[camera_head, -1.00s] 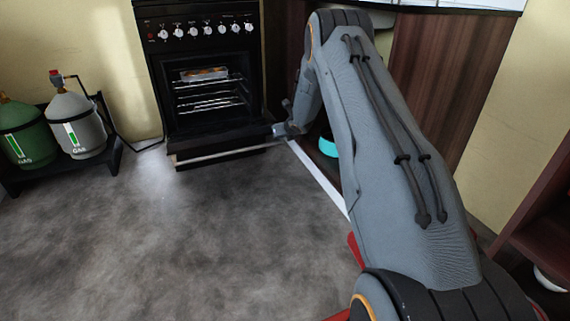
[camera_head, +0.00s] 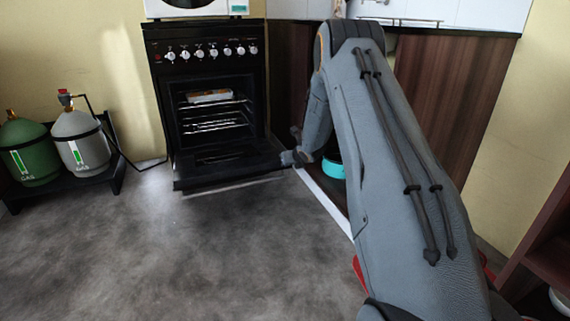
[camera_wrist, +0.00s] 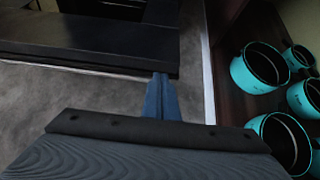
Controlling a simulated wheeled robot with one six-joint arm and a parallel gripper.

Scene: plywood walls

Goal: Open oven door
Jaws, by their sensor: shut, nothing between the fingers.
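The black oven (camera_head: 208,95) stands at the back of the head view with its door (camera_head: 228,165) folded down, low over the floor. Inside, wire racks show, and a tray (camera_head: 209,96) with food sits on the upper one. My gripper (camera_head: 287,158) is at the right end of the door. In the wrist view my gripper (camera_wrist: 161,82) is shut and empty, its tip by the near right corner of the door (camera_wrist: 90,42). I cannot tell whether the tip touches the door.
An open cabinet right of the oven holds several turquoise pots (camera_wrist: 262,68). A green gas bottle (camera_head: 27,150) and a grey one (camera_head: 80,140) stand on a rack at the left. A white appliance (camera_head: 195,8) sits above the oven. The floor in front is clear.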

